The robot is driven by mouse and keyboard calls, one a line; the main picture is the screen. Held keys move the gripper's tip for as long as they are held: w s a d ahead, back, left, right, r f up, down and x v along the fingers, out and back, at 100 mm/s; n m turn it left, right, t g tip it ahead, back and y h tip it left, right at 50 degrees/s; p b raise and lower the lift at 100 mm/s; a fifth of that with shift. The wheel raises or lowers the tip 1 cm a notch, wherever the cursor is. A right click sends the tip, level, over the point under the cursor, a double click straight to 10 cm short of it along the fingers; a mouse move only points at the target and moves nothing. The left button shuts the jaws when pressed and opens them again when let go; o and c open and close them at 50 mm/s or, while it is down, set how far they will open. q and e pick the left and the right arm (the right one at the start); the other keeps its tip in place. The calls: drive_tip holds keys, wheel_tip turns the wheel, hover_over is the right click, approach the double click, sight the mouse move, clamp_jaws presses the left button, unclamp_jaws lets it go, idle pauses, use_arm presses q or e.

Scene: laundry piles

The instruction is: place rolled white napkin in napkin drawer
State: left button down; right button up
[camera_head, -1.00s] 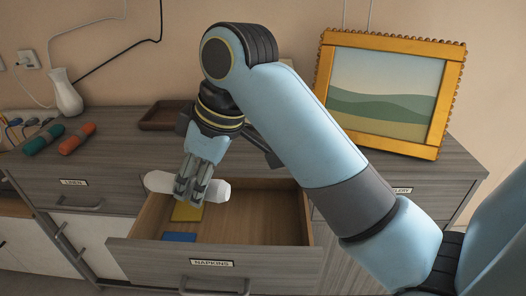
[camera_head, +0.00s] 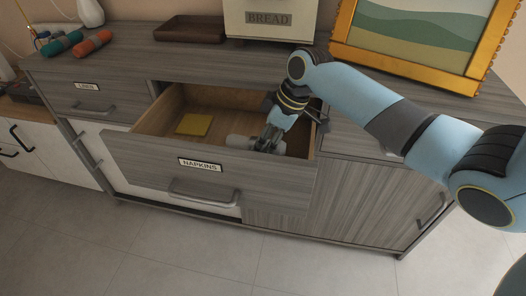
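The rolled white napkin (camera_head: 240,142) lies low inside the open napkin drawer, toward its front right; the drawer front hides its lower part. The drawer front (camera_head: 222,177) carries a "NAPKINS" label. My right gripper (camera_head: 269,143) reaches down into the drawer from the right, with its fingers around the napkin's right part. The fingers look closed on it. Whether the napkin touches the drawer floor is hidden. A folded yellow cloth (camera_head: 194,125) lies in the drawer's left part. My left gripper is not in view.
On the dresser top are a bread box (camera_head: 270,20), a brown tray (camera_head: 190,29), a gold picture frame (camera_head: 408,74), and teal (camera_head: 62,44) and orange (camera_head: 92,43) rolls. A closed drawer (camera_head: 87,93) is at the left. Drawer space between yellow cloth and napkin is bare.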

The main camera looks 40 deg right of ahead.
wheel_tip(320, 180, down, 3)
drive_tip(key=shift+r+b, duration=0.1)
drive_tip(key=shift+b, duration=0.3)
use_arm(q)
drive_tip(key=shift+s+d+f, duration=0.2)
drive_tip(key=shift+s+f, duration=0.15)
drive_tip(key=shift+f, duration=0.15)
use_arm(e)
drive_tip(key=shift+f, duration=0.2)
drive_tip(key=o, duration=1.2)
drive_tip(key=shift+c, duration=0.2)
drive_tip(key=shift+r, duration=0.1)
drive_tip(key=p+v, duration=0.3)
drive_tip(key=v, duration=0.9)
drive_tip(key=shift+a+r+p, duration=0.1)
drive_tip(key=shift+p, duration=0.2)
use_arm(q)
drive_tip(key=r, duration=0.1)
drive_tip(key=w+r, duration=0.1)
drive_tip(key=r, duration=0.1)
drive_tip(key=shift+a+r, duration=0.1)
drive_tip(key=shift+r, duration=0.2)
